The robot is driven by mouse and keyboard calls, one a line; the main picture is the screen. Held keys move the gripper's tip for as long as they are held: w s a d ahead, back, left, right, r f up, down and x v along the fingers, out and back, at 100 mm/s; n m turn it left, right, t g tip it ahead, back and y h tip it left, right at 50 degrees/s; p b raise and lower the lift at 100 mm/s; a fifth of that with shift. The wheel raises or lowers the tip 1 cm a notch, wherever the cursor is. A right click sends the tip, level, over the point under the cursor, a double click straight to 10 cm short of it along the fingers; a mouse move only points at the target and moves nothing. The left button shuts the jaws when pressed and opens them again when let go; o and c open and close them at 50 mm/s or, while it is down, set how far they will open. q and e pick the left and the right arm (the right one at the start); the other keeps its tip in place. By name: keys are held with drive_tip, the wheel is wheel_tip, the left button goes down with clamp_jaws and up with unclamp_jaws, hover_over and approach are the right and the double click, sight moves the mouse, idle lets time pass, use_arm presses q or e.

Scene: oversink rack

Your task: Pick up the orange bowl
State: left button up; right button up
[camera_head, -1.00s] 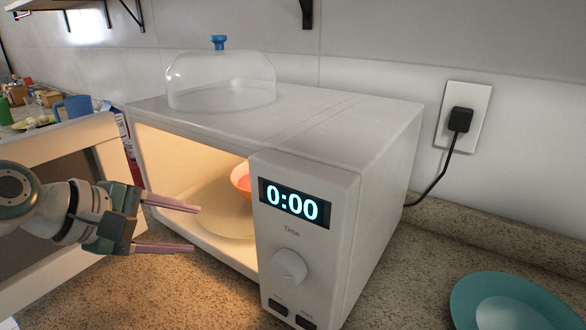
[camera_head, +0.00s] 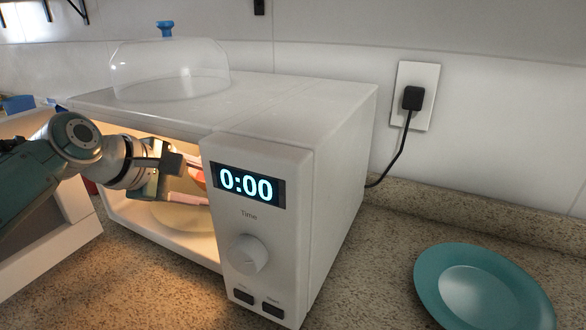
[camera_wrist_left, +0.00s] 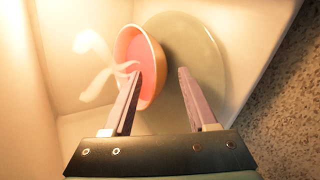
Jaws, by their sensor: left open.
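The orange bowl (camera_wrist_left: 158,70) is inside the lit microwave (camera_head: 310,180), on its pale green round plate (camera_wrist_left: 208,60). In the head view only a sliver of the bowl (camera_head: 199,178) shows beside the control panel. My left gripper (camera_wrist_left: 159,73) is open and reaches through the microwave's open front. In the left wrist view one finger overlaps the bowl's pink inside and the other is over the plate. The bowl's near rim shows between the fingertips; contact cannot be told. In the head view the left gripper (camera_head: 192,182) is partly hidden by the panel. My right gripper is not in view.
The microwave door (camera_head: 60,225) stands open at the left. The control panel (camera_head: 250,225) borders the opening on the right. A clear dome with a blue knob (camera_head: 165,29) sits on top. A teal plate (camera_head: 480,285) lies on the counter at the right.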

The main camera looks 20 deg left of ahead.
use_arm(q)
drive_tip(key=shift+b+x, duration=0.35)
drive_tip(key=shift+x, duration=0.5)
drive_tip(key=shift+w+f, duration=0.45)
clamp_jaws()
drive_tip(key=shift+r, duration=0.1)
idle(0.4)
